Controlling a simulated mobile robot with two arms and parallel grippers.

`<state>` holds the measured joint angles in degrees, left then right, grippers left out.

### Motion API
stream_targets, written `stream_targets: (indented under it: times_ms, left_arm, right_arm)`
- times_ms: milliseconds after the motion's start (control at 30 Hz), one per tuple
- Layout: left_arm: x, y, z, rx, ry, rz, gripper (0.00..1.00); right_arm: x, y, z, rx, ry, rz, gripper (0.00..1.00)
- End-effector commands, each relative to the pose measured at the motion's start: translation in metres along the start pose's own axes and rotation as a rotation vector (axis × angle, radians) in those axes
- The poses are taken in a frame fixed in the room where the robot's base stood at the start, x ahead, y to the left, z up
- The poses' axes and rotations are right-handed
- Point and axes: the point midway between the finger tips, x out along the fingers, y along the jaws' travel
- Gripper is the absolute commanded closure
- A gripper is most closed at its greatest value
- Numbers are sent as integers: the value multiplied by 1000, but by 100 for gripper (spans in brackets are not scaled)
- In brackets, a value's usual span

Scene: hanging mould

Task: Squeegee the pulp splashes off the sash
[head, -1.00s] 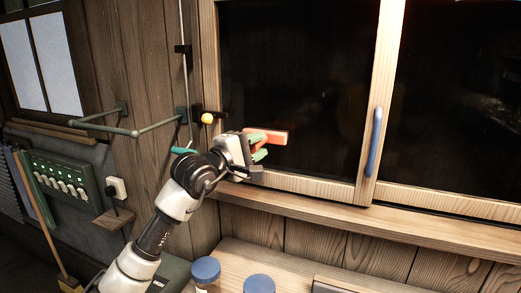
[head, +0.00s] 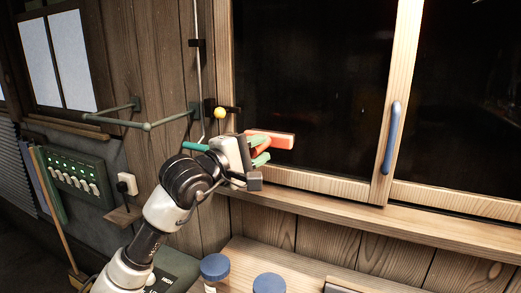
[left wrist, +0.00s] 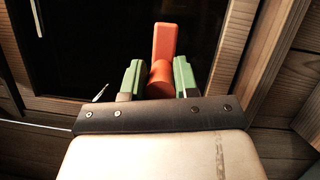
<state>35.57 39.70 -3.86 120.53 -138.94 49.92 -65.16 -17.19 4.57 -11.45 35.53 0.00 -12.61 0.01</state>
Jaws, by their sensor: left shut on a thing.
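My left gripper (head: 260,152), with green fingers, is shut on an orange squeegee (head: 272,140) in front of the lower left corner of the sash. In the left wrist view, the squeegee's orange head (left wrist: 165,42) stands up between the fingers of the gripper (left wrist: 158,78), which hold its rounded orange part. The sash has a pale wooden frame (head: 408,60), dark glass (head: 315,80) and a blue handle (head: 391,138). I cannot make out any pulp splashes on the dark glass. I cannot tell whether the squeegee touches the glass. My right gripper is not in view.
A wooden sill (head: 330,208) runs below the window. Blue-lidded jars (head: 215,267) stand on the bench below. A metal rail (head: 148,127) and a yellow knob (head: 219,113) stick out left of the window. A green switch panel (head: 76,180) hangs further left.

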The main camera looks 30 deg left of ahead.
Motion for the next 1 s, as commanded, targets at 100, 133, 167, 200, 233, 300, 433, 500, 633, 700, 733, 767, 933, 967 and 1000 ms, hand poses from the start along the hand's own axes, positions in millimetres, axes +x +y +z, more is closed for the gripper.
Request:
stream_targets:
  times_ms: [100,133,167,200,233,300,433,500,633,700,733,767,933,967,1000]
  left_arm:
    - [0,1,0,0,0,1,90]
    - [0,1,0,0,0,1,90]
    - [0,1,0,0,0,1,90]
    - [0,1,0,0,0,1,90]
    - [0,0,0,0,0,1,90]
    - [-3,0,1,1,0,2,90]
    - [-11,-2,4,2,-1,2,90]
    - [-18,-2,7,3,-1,3,90]
    - [-27,-1,11,2,-1,3,90]
    - [-28,0,12,0,-1,2,90]
    - [-28,1,12,0,-1,2,90]
    - [-28,1,12,-1,-1,2,90]
    - [-28,1,12,-1,-1,1,90]
    - [-28,1,12,-1,-1,1,90]
    - [-28,1,12,0,-1,1,90]
  right_arm:
    - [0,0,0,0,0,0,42]
    - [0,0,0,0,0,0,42]
    - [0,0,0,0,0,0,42]
    - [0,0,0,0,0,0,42]
    - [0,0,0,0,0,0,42]
    - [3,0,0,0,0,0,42]
    - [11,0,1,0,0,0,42]
    - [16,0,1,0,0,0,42]
    - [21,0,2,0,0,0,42]
    - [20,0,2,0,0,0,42]
    - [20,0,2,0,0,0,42]
    - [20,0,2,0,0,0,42]
    - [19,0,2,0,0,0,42]
    - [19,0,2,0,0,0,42]
    - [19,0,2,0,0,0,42]
